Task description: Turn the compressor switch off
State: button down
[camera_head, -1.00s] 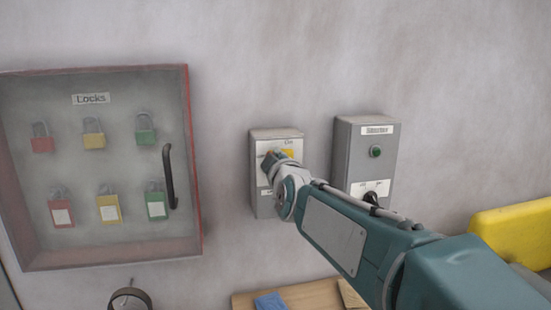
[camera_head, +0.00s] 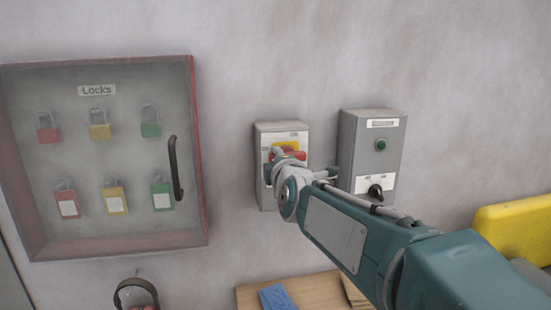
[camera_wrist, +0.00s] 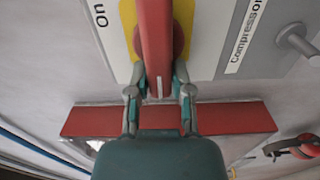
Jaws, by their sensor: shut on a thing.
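The compressor switch box (camera_head: 264,196) is a grey box on the wall with a white plate. Its red switch handle (camera_head: 299,156) sits on a yellow backing (camera_head: 287,146); the word On is above it on the plate. The handle lies roughly sideways, not pointing at On. In the wrist view, the red handle (camera_wrist: 157,40) runs lengthwise between the two fingers of my gripper (camera_wrist: 160,85), over the yellow backing. The Compressor label (camera_wrist: 247,30) is to the right there. My gripper (camera_head: 279,156) is shut on the handle and hides part of it.
A grey box (camera_head: 356,150) with a green button and black knob stands close right of the switch. A Locks cabinet (camera_head: 199,150) with padlocks is at left.

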jog(key=shift+w+d+f, duration=0.1)
jog(key=shift+d+f, duration=0.05)
jog(key=shift+f, duration=0.2)
jog(key=c, duration=0.5)
grip_release()
jog(key=shift+w, duration=0.1)
jog(key=shift+d+r, duration=0.1)
jog(key=shift+r, duration=0.1)
jog(key=shift+s+d, duration=0.1)
jog(key=shift+s, duration=0.25)
jog(key=v, duration=1.1)
